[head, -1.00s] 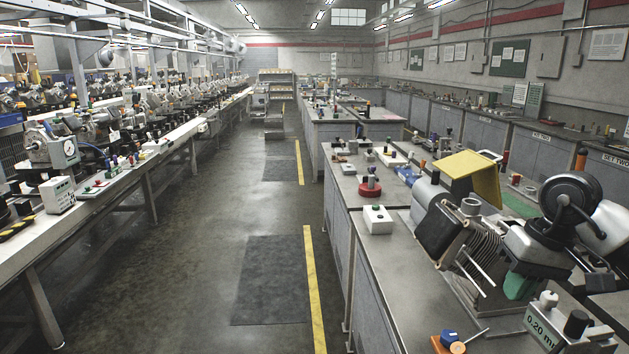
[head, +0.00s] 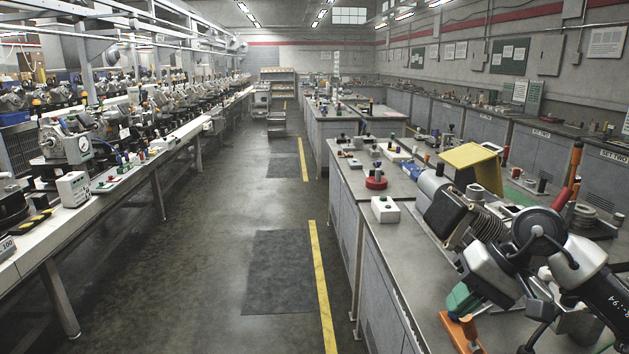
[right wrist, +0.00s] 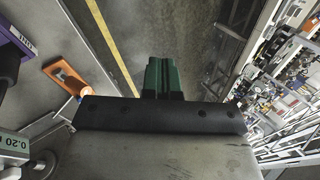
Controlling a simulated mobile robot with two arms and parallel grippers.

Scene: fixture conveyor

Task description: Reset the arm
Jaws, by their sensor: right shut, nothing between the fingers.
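My right arm reaches in from the right in the head view. My right gripper (head: 462,300) has green fingers, shut and empty, pointing down and left over the near workbench (head: 402,262). In the right wrist view the same green fingers (right wrist: 160,77) are together with nothing between them. Beyond them the floor and the yellow line show. My left gripper is not in view.
An orange object (head: 462,332) lies on the bench close to my right fingers. A machine with a yellow cover (head: 468,157), a white box (head: 385,209) and a red round part (head: 376,179) stand farther back. The aisle floor (head: 200,270) is clear.

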